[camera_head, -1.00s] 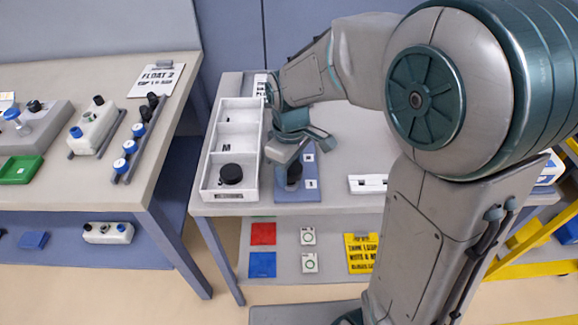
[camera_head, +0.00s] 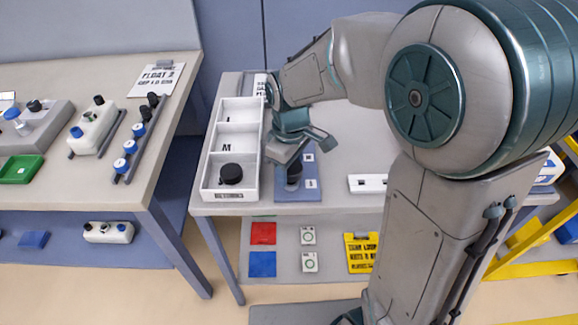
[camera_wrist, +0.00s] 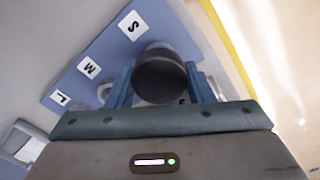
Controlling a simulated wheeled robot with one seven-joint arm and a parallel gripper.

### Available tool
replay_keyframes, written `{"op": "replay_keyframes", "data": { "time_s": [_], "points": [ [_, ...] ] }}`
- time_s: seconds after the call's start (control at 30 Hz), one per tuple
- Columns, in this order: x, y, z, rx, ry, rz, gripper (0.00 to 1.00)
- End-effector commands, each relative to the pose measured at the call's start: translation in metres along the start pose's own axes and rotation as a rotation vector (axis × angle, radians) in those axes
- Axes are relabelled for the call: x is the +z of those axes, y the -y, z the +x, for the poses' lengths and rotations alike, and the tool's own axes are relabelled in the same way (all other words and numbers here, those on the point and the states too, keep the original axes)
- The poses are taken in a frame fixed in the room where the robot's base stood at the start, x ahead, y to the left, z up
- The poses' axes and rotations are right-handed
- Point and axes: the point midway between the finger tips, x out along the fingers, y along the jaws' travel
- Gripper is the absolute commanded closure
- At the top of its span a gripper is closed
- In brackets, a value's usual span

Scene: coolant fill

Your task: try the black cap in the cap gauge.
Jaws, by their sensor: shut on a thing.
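My gripper (camera_head: 292,168) is shut on a black cap (camera_wrist: 160,75), with a blue finger on each side of it in the wrist view. The cap gauge is a blue board (camera_head: 312,190) on the table, with white labels S, M and L in the wrist view (camera_wrist: 150,18). The held cap is at the S end of the gauge, beside the S label. In the head view the cap (camera_head: 294,173) shows dark below my gripper. Its underside is hidden, so I cannot tell whether it touches or sits in the gauge.
A white tray (camera_head: 207,165) with three compartments stands left of the gauge; another black cap (camera_head: 231,173) lies in its front compartment. A white block with holes (camera_head: 368,184) lies to the right. The table between gauge and block is clear. The table's front edge is close.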

Motion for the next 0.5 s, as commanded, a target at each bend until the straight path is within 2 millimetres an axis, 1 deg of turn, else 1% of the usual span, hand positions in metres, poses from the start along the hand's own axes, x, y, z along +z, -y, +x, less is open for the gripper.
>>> {"op": "replay_keyframes", "data": {
  "time_s": [0.5],
  "points": [
    [0.0000,0.0000,0.0105,0.000,0.000,0.000,0.74]
  ]
}}
